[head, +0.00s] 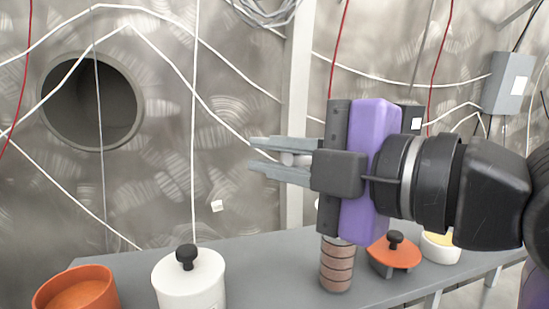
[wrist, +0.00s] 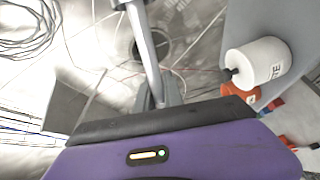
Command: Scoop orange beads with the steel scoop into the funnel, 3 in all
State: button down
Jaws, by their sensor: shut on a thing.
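My gripper (head: 282,158) is held up above the bench in the head view, its fingers pointing left. It is shut on a slim pale metal piece, which looks like the handle of the steel scoop (wrist: 148,50). In the wrist view this runs up from the fingertips (wrist: 158,100) to the top edge. The scoop's bowl is not clearly seen, so I cannot tell whether it holds beads. An orange bowl (head: 75,292) stands at the bench's left end; no separate beads can be made out in it. I cannot make out a funnel.
Cables hang along the steel wall, which has a round opening (head: 92,100).

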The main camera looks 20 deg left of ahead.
jog(key=w+d+r+m+p, duration=0.2)
jog(key=w+r+m+p, duration=0.3)
jog(key=r+m+p, duration=0.1)
jog(key=w+d+r+m+y+p, duration=0.1)
jog(key=w+d+r+m+p, duration=0.2)
jog(key=w+r+m+p, duration=0.2)
jog(key=shift+w+r+m+p, duration=0.25)
jog(key=shift+r+m+p, duration=0.25)
jog(key=shift+r+m, duration=1.4)
dwell(0.8)
jog(key=shift+f+m, duration=0.3)
jog(key=shift+f, duration=0.05)
dwell(0.6)
